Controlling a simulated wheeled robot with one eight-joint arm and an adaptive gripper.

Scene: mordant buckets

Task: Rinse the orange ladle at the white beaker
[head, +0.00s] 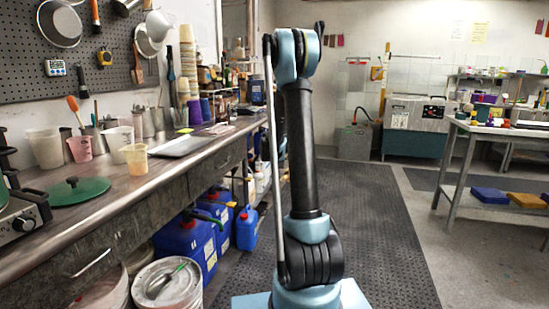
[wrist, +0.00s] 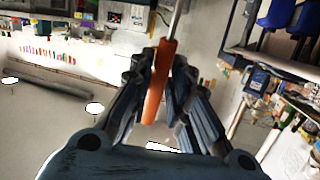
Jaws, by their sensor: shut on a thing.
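In the wrist view my gripper (wrist: 160,68) is shut on the orange handle of the ladle (wrist: 157,88). A thin metal shaft runs from the handle up out of the top of the picture, so the ladle's bowl is hidden. The gripper and ladle do not show in the head view. In the head view a large whitish beaker (head: 46,148) stands upright on the left counter. A smaller whitish beaker (head: 118,144) stands to its right. I cannot tell which of them is the white beaker.
The counter (head: 135,191) also holds a pink beaker (head: 80,149), a yellowish beaker (head: 136,159), a green lid (head: 78,189) and a grey tray (head: 183,146). White buckets (head: 168,286) and blue canisters (head: 188,241) stand below. The dark floor mat (head: 375,225) is clear beside my arm.

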